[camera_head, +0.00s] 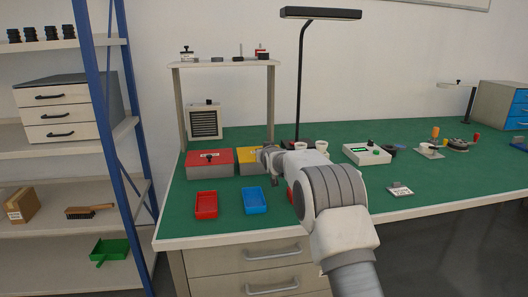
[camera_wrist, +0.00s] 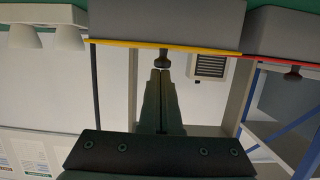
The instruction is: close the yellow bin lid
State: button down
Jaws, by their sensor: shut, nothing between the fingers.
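The yellow bin lid (camera_head: 246,154) lies on a grey bin beside the red-lidded bin in the head view. In the wrist view, which is upside down, the yellow lid (camera_wrist: 120,43) shows edge-on as a thin strip along the grey bin body (camera_wrist: 165,20). It looks nearly flat on the bin; I cannot tell whether a small gap is left. Its dark knob (camera_wrist: 163,62) is just beyond my fingertips. My gripper (camera_wrist: 160,74) is shut and empty, close to the knob; contact is unclear. In the head view my gripper (camera_head: 264,154) partly hides the lid's right side.
The red-lidded bin (camera_head: 210,157) stands directly left of the yellow one. A red tray (camera_head: 206,204) and a blue tray (camera_head: 255,201) lie in front. A lamp post (camera_head: 301,90) and white cups (camera_head: 321,147) stand behind and to the right. The green mat's front is partly clear.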

jog(key=f, duration=0.3)
jog(key=shift+s+g, duration=0.2)
jog(key=shift+g, duration=0.1)
notch_tip(320, 180, up, 6)
jog(key=p, duration=0.1)
jog(key=s+f, duration=0.3)
jog(key=s+d+f+p, duration=0.1)
jog(key=s+f, duration=0.2)
jog(key=shift+s+d, duration=0.2)
jog(key=shift+s, duration=0.2)
jog(key=s+d+r+g+h, duration=0.1)
jog(key=s+d+r, duration=0.25)
jog(key=s, duration=0.45)
jog(key=s+d+r+m+g, duration=0.1)
jog(key=s+d+r+g, duration=0.15)
jog(key=s+r, duration=0.4)
jog(key=s+d+r+g+h, duration=0.1)
jog(key=s+d+r, duration=0.25)
jog(key=s, duration=0.65)
jog(key=s+d+f+m+g, duration=0.1)
jog(key=s+d+f+g, duration=0.15)
jog(key=s, duration=1.25)
jog(key=s+d+f+g, duration=0.1)
jog(key=s+d+f, duration=0.25)
jog(key=s, duration=1.05)
notch_tip(320, 180, up, 22)
jog(key=p, duration=2.2)
jog(key=shift+w+a+r+h, duration=0.15)
jog(key=shift+w+a+h, duration=0.15)
jog(key=shift+a+h, duration=0.1)
